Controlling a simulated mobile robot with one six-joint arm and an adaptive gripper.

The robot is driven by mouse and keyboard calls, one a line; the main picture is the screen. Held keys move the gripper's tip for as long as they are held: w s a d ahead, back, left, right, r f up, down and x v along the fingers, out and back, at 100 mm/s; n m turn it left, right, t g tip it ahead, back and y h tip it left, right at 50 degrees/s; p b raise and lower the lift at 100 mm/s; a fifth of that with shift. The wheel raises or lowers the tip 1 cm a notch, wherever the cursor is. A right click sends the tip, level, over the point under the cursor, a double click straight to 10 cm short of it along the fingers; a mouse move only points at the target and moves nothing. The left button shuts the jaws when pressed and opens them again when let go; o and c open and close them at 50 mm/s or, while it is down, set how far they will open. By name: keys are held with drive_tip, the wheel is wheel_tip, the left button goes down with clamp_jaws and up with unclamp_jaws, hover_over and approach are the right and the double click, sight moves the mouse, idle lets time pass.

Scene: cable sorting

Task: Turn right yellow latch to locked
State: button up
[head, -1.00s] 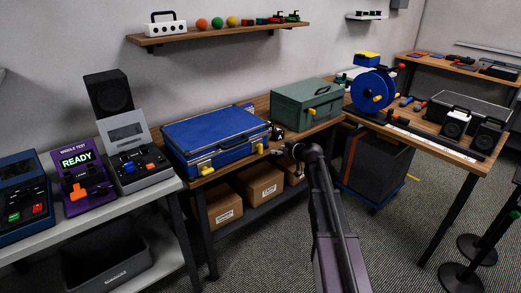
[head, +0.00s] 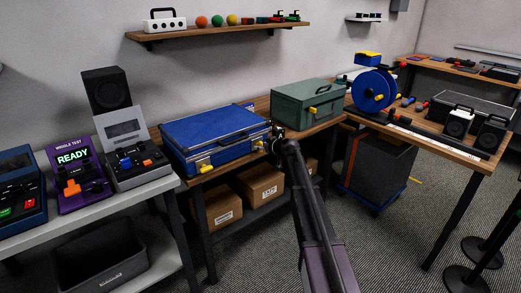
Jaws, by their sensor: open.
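A blue case (head: 212,135) with metal edges lies closed on the wooden bench. Its left yellow latch (head: 204,168) is on the front face near the left end. Its right yellow latch (head: 258,145) is on the front near the right end, and I cannot tell which way it is turned. My gripper (head: 277,135) is at the case's right front corner, just right of the right latch. It is open, dark and small in view. I cannot tell whether it touches the latch.
A green toolbox (head: 308,103) with a yellow latch stands right of the case, behind my arm. A purple console (head: 80,178) and a grey console (head: 137,162) stand on the left table. Cardboard boxes (head: 260,185) sit on the shelf below. A blue cable reel (head: 372,90) stands at right.

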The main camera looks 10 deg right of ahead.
drive_tip(key=shift+w+a+f, duration=0.1)
drive_tip(key=shift+w, duration=0.1)
drive_tip(key=shift+c, duration=0.2)
clamp_jaws()
drive_tip(key=shift+y, duration=0.3)
drive_tip(key=m+y+b, duration=0.1)
drive_tip(key=m, duration=0.2)
drive_tip(key=shift+f+g+y, duration=0.15)
drive_tip(key=shift+g+y, duration=0.25)
drive_tip(key=m+y+b, duration=0.2)
drive_tip(key=m, duration=0.1)
drive_tip(key=shift+w+f+m+g, duration=0.1)
drive_tip(key=shift+m+g, duration=0.2)
drive_tip(key=m+y+b, duration=0.1)
drive_tip(key=m, duration=0.1)
drive_tip(key=m+y+b, duration=0.1)
drive_tip(key=m+b, duration=0.1)
drive_tip(key=shift+d+f, duration=0.15)
drive_tip(key=shift+d, duration=0.05)
drive_tip(key=shift+m+y+b, duration=0.7)
drive_tip(key=shift+m+b, duration=0.2)
drive_tip(key=shift+m, duration=0.5)
